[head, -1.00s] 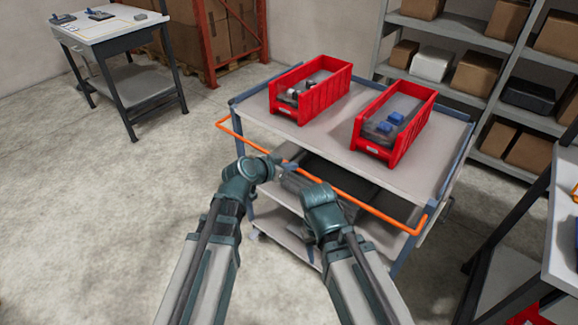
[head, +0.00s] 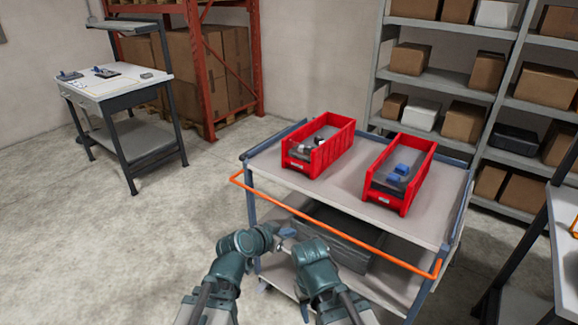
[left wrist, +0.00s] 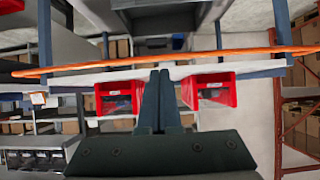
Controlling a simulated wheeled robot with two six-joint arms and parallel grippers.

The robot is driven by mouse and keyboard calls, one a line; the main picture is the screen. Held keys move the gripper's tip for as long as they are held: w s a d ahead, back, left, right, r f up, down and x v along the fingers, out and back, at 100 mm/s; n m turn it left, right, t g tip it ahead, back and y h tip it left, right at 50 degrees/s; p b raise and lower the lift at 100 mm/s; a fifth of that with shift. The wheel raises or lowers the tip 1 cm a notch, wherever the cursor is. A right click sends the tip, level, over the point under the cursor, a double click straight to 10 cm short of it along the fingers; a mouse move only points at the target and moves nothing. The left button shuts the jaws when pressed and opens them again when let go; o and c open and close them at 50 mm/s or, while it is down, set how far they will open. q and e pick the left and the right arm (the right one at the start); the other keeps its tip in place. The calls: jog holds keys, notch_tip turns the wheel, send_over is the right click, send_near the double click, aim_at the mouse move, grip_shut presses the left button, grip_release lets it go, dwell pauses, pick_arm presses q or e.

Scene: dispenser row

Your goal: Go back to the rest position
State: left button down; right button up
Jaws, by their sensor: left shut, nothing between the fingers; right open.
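My left gripper (head: 287,232) is at the front edge of the cart, just below the orange handle in the head view. In the left wrist view its two fingers (left wrist: 159,98) are pressed together with nothing between them. My right gripper (head: 285,246) is just below it, small and partly hidden by the arm's wrist, open and empty. Both arms are bent in front of me with the wrists close together.
The cart (head: 345,195) with its orange handle (head: 330,223) stands close ahead. It carries two red bins (head: 318,145) (head: 399,173) holding small parts. A workbench (head: 115,88) stands at the left, shelves with boxes (head: 440,80) at the back right. Floor at the left is clear.

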pick_arm(q)
jog(key=s+a+f+n+g+y, duration=0.35)
jog(key=s+a+f+g, duration=0.2)
jog(key=a, duration=0.25)
jog(key=s+a+f+n+g+y, duration=0.3)
jog(key=s+a+f+n+g, duration=0.1)
jog(key=s+a, duration=0.3)
jog(key=s+d+r+m+y+p, duration=0.1)
jog(key=s+d+r+m+p, duration=0.3)
jog(key=d, duration=0.6)
jog(key=shift+s+p, duration=0.55)
jog(key=shift+s, duration=0.1)
